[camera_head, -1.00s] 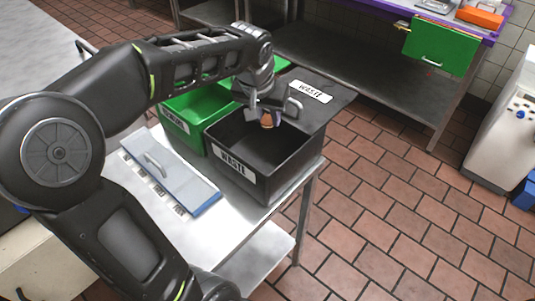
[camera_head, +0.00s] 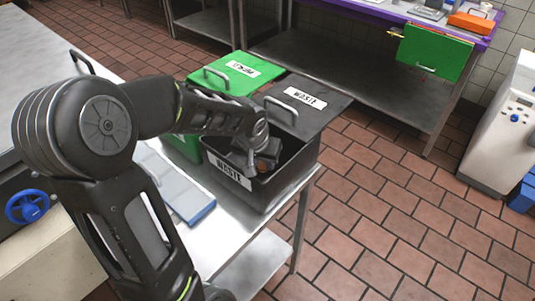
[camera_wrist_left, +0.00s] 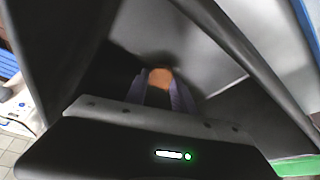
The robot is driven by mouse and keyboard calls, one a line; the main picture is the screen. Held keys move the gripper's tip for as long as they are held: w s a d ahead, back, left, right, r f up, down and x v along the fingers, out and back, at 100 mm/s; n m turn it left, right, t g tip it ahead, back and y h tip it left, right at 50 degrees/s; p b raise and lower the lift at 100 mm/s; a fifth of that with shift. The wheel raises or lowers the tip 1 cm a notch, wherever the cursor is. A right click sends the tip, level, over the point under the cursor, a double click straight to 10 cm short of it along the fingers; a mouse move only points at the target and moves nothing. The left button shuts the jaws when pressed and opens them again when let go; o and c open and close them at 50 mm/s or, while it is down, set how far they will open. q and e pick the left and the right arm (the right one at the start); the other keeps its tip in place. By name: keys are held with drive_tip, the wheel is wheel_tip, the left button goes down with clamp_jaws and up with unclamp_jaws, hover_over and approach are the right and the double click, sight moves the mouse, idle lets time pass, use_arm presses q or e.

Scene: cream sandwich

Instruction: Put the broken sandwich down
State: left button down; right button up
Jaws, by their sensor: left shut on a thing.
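The broken sandwich shows as a small orange-brown piece (camera_head: 262,167), and it also shows between the fingers in the wrist view (camera_wrist_left: 160,77). My left gripper (camera_head: 263,162) is shut on it. The gripper reaches down into the open black waste bin (camera_head: 292,167), and the dark bin walls surround it in the wrist view. The arm hides part of the bin's inside, and I cannot tell whether the sandwich touches the bin floor. My right gripper is out of view.
The bin's black lid (camera_head: 322,102) stands open behind it. A blue-edged grey panel with a handle (camera_head: 178,188) lies on the steel table (camera_head: 238,222) in front.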

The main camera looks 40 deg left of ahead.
use_arm(q)
drive_tip(key=w, duration=0.2)
drive_tip(key=w+a+p, duration=0.1)
drive_tip(key=w, duration=0.1)
drive_tip(key=shift+a+p, duration=0.1)
drive_tip(key=shift+p, duration=0.2)
drive_tip(key=shift+s+f, duration=0.1)
drive_tip(key=shift+f, duration=0.5)
drive_tip(key=shift+f, duration=0.1)
drive_tip(key=shift+f+b, duration=0.15)
drive_tip(key=shift+b, duration=0.2)
drive_tip(key=c, duration=1.1)
unclamp_jaws()
drive_tip(key=shift+o, duration=0.2)
drive_tip(key=shift+r, duration=0.2)
